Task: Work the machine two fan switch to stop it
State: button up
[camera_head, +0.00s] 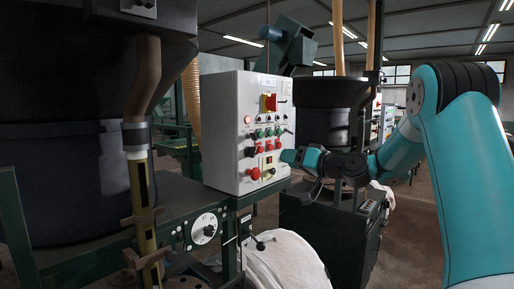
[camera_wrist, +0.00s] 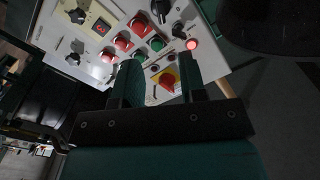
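The grey control box (camera_head: 225,135) stands in the middle of the head view, its switch face turned to the right. The labels are too small to tell which is the machine two fan switch. My gripper (camera_head: 289,156) is just right of the panel's lower half, apparently without touching. In the wrist view, my gripper's two fingers (camera_wrist: 160,72) are apart with nothing held. A red-and-yellow switch (camera_wrist: 168,78) shows between them, beyond the tips.
In the wrist view a lit red button (camera_wrist: 191,44) and black selector knobs (camera_wrist: 160,10) are nearby. A dark hopper (camera_head: 330,105) stands behind, right of the box. A large dark vessel (camera_head: 60,160) fills the left. A white bag (camera_head: 285,263) hangs below the box.

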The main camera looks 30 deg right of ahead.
aim_at(255, 153)
jog(key=p+x, duration=0.5)
jog(key=x, duration=0.6)
jog(key=shift+w+a+r+p, duration=0.15)
jog(key=shift+w+a+p, duration=0.05)
jog(key=shift+w+p, duration=0.15)
jog(key=shift+w+a, duration=0.15)
jog(key=shift+w, duration=0.25)
grip_shut()
